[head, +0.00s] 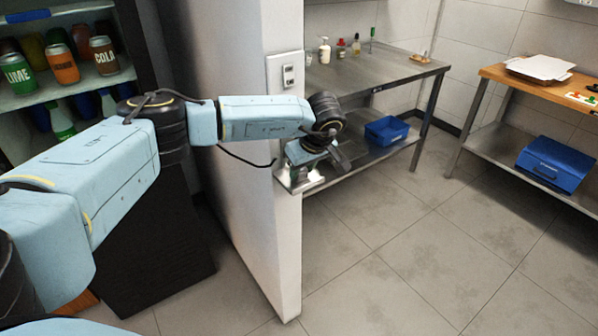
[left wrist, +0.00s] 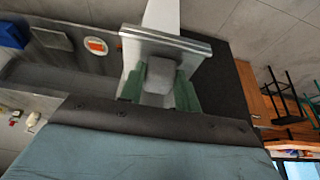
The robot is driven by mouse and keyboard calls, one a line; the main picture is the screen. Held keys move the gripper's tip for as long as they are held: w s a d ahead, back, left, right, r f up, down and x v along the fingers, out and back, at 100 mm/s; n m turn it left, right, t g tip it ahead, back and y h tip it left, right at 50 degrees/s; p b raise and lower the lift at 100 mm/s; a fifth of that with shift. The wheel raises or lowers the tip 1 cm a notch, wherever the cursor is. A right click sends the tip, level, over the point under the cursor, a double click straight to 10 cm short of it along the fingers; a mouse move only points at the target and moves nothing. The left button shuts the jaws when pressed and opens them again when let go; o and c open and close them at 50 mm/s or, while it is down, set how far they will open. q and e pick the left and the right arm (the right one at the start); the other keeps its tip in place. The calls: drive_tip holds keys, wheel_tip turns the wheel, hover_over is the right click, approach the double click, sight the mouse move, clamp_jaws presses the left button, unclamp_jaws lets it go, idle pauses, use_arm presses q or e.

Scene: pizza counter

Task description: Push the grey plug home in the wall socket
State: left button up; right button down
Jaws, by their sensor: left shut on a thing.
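My left gripper (head: 299,166) is at the end of the white wall, with its arm reaching in from the left. In the left wrist view its green pads (left wrist: 160,90) are closed on both sides of the grey plug (left wrist: 160,75). A pale, metal-edged fitting (left wrist: 138,50) stands right in front of the plug; it shows as a shiny piece (head: 298,184) below the gripper in the head view. I cannot tell whether this is the wall socket, or how deep the plug sits. A black cable (head: 245,160) runs left from the gripper. My right gripper is out of view.
A white wall plate (head: 287,74) is higher on the wall (head: 250,210). A steel table (head: 375,72) with bottles and a blue bin (head: 386,130) stands behind. A wooden-topped table (head: 500,76) is at right. Drink shelves (head: 70,85) are at left. The floor at right is clear.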

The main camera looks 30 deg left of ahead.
use_arm(q)
drive_tip(key=shift+r, duration=0.1)
drive_tip(key=shift+d+r, duration=0.2)
drive_tip(key=shift+r, duration=0.25)
wheel_tip(320, 180, up, 6)
drive_tip(key=s+d+b, duration=0.1)
drive_tip(key=s+d, duration=0.2)
drive_tip(key=d, duration=0.6)
drive_tip(key=s+d, duration=0.4)
drive_tip(key=d, duration=0.5)
drive_tip(key=shift+s+b, duration=0.3)
drive_tip(key=shift+b, duration=0.1)
drive_tip(key=s+a+f+m+t+h, duration=0.3)
drive_tip(key=s+f+m, duration=0.6)
drive_tip(key=m, duration=0.4)
drive_tip(key=shift+s+a+f+m+h, duration=0.3)
drive_tip(key=shift+a+f+h, duration=0.2)
drive_tip(key=shift+a, duration=0.35)
